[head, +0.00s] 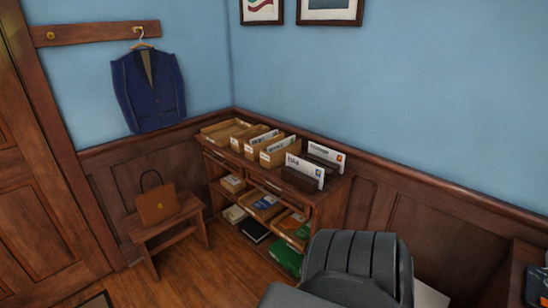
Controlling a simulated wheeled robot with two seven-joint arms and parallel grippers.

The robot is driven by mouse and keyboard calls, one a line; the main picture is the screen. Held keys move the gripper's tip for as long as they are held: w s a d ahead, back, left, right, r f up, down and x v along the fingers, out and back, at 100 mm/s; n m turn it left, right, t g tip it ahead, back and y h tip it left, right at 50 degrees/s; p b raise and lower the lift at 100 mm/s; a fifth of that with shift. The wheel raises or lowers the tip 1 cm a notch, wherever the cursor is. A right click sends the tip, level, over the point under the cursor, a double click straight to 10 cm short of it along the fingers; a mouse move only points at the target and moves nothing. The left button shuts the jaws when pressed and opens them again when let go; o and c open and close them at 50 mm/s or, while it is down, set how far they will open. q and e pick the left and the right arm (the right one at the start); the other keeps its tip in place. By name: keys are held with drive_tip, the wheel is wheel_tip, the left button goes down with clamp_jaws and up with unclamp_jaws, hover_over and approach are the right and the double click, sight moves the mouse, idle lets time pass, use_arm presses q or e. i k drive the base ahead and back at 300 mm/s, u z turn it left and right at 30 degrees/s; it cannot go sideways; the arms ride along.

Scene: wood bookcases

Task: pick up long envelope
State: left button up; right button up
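White envelopes stand upright in dark letter holders on top of the wooden bookcase at its right end. The front envelope (305,167) leans in its holder (299,182), and another envelope (327,153) stands in a holder behind it. More white envelopes or papers (278,146) stick up from light brown boxes to the left. I cannot tell which of them is the long envelope. Neither of my grippers shows in the head view.
The bookcase (333,201) stands against the wall, its lower shelves holding boxes, books and green items. A stool (166,220) with a brown bag (156,204) stands to its left. A dark padded chair-like object (352,262) fills the front. Floor (215,270) between is clear.

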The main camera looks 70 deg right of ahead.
sight(311, 170)
drive_tip(key=z, duration=0.2)
drive_tip(key=i, duration=1.9)
drive_tip(key=z, duration=1.5)
drive_tip(key=i, duration=1)
drive_tip(key=z, duration=1.05)
